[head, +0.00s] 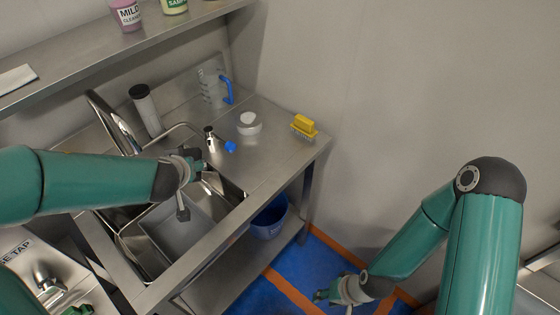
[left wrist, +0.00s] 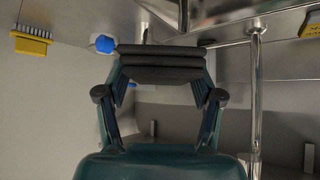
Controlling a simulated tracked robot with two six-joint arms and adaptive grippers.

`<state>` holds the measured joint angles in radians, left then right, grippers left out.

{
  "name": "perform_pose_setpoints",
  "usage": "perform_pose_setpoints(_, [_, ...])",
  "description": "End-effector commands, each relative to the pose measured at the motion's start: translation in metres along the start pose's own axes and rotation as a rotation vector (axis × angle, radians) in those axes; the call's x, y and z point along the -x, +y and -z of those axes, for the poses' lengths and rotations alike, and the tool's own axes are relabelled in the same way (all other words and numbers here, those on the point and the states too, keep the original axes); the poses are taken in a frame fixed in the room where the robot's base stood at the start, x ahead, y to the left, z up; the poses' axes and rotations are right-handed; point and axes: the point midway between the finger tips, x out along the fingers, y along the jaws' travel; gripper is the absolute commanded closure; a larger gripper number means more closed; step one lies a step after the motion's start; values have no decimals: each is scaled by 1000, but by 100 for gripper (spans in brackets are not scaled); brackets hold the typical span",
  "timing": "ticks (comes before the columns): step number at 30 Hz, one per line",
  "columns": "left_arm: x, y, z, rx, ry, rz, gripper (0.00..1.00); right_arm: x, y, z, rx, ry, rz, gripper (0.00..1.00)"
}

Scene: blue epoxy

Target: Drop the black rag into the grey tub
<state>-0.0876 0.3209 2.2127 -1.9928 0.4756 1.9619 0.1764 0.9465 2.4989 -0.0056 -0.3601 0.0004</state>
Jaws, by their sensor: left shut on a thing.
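The black rag (left wrist: 160,66) is a folded dark bundle between the fingertips of my left gripper (left wrist: 160,75) in the left wrist view. My left gripper also shows in the head view (head: 196,166), above the sink, partly hidden by its own wrist; the rag is hard to make out there. A grey tub (head: 185,232) appears to sit in the sink, below and slightly in front of the left gripper, with part of it covered by my arm. My right gripper (head: 335,299) hangs low at the bottom of the head view, over the blue floor, its fingers apart and empty.
A tap (head: 115,125) rises behind the sink. A blue bucket (head: 268,220) stands on the lower shelf.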

Motion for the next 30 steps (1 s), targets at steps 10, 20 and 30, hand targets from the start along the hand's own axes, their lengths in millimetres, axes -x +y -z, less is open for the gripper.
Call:
perform_pose_setpoints(10, [-67, -77, -1, 534, -3, 532, 61, -83, 30, 0, 0, 0, 0, 60])
perform_pose_setpoints(20, [-70, -90, -74, 970, -6, 968, 61, -138, 50, 1, 0, 0, 0, 60])
perform_pose_setpoints(30, [-72, -85, -100, 1049, -7, 1051, 61, -146, 53, 1, 0, 0, 0, 60])
